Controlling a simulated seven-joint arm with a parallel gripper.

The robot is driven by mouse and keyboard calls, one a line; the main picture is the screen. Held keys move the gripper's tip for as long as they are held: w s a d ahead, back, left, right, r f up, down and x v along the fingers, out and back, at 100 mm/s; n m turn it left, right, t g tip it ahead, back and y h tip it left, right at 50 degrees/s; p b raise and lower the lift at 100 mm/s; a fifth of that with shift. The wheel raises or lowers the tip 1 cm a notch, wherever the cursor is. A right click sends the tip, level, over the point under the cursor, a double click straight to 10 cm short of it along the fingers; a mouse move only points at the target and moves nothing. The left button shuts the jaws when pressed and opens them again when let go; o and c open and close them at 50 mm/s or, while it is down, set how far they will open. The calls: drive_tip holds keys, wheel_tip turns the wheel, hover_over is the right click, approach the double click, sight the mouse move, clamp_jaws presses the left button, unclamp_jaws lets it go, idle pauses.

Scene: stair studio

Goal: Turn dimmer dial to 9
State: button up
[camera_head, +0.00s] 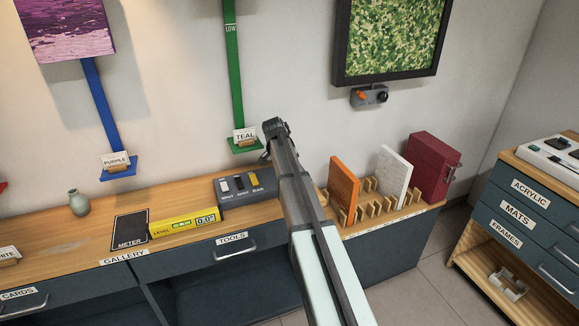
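No dial with readable numbers shows, so I cannot tell for sure which thing is the dimmer. A grey switch box (246,188) on the counter has several switches with small labels, one reading BAR. A small grey wall unit (369,96) with an orange part and a black round part is mounted under the camouflage picture. My arm rises from the bottom centre, and my gripper (266,156) is at its far end, above and right of the switch box. My arm hides most of the gripper, and I see nothing held in it.
Panels stand in a wooden rack (385,207) right of my arm. A drawer cabinet (505,208) stands far right.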

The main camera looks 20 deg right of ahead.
drive_tip(key=o, duration=1)
drive_tip(key=shift+o, duration=0.2)
drive_tip(key=v, duration=1.3)
drive_tip(key=shift+r, duration=0.4)
drive_tip(key=shift+s+a, duration=0.1)
